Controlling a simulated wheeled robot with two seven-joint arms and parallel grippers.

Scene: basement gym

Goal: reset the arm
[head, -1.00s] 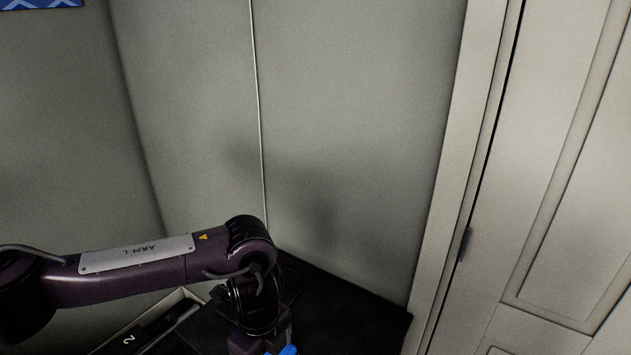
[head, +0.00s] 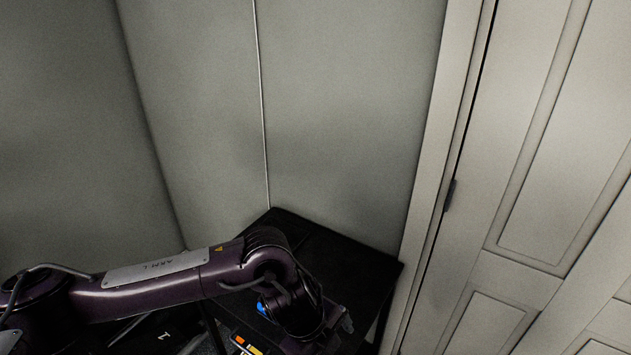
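My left arm (head: 155,280), dark purple with a grey label plate, comes in from the left and bends down at its elbow joint. Its lower end reaches the bottom edge of the head view, over a black surface. My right arm and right gripper are not in view.
A black flat-topped surface (head: 345,255) stands in the corner, against grey walls (head: 340,110). A pale panelled door (head: 545,190) is at the right. A small blue thing (head: 261,309) and an orange-marked thing (head: 240,341) show beside my arm.

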